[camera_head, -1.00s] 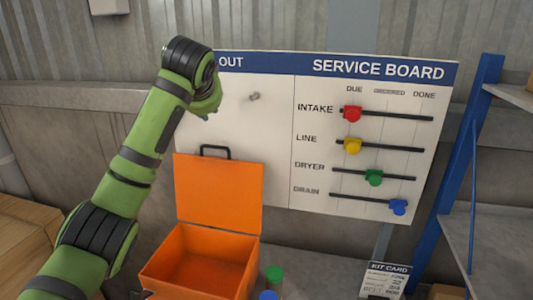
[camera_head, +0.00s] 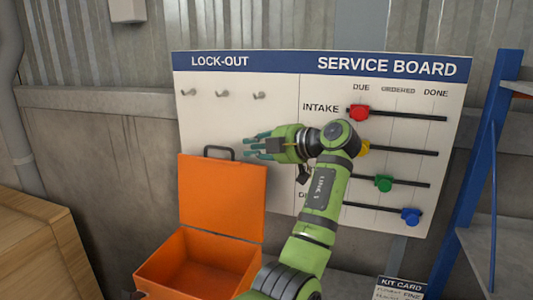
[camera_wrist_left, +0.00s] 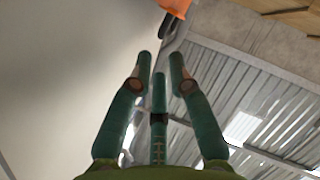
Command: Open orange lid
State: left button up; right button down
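The orange lid (camera_head: 222,198) stands upright at the back of the orange box (camera_head: 180,265), with a dark handle (camera_head: 219,151) on its top edge. The box is open toward me and its visible inside looks empty. My left gripper (camera_head: 250,147) is just right of the handle, near the lid's top right corner, its teal fingers pointing left. The fingers are apart with nothing between them, also in the left wrist view (camera_wrist_left: 160,62). An orange part, likely the lid (camera_wrist_left: 177,6), shows at that view's top edge. My right gripper is not in view.
The service board (camera_head: 390,66) stands behind, with empty lock-out hooks (camera_head: 222,94) and coloured sliders such as the red one (camera_head: 359,112). My left arm covers part of it. A blue shelf frame (camera_head: 476,185) is at right, a wooden crate (camera_head: 40,250) at left.

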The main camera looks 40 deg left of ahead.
aim_at(231, 149)
pick_arm(q)
jog(key=shift+n, duration=0.3)
jog(key=x, duration=0.7)
jog(key=shift+s+a+f, duration=0.1)
jog(key=shift+s, duration=0.05)
grip_shut()
